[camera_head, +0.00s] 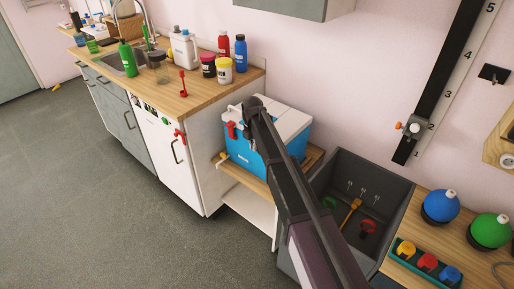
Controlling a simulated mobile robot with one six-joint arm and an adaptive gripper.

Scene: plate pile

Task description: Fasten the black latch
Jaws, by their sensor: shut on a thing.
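A cooler box (296,131) with a blue body and a white lid stands on a low wooden shelf between the counter and a dark grey bin. Its lid looks down on the body. A red latch (232,130) shows at the left of its front. I cannot make out a black latch; my dark arm crosses the cooler's front and hides part of it. The arm's rounded end lies over the lid's front edge. My gripper's fingers do not show, so what they touch is hidden.
The dark grey bin (385,185) to the right holds a yellow tool and small items. Bottles and jars stand on the counter (191,85) at left. Blue (440,205) and green (489,231) round-bodied objects stand at right. Open floor lies at lower left.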

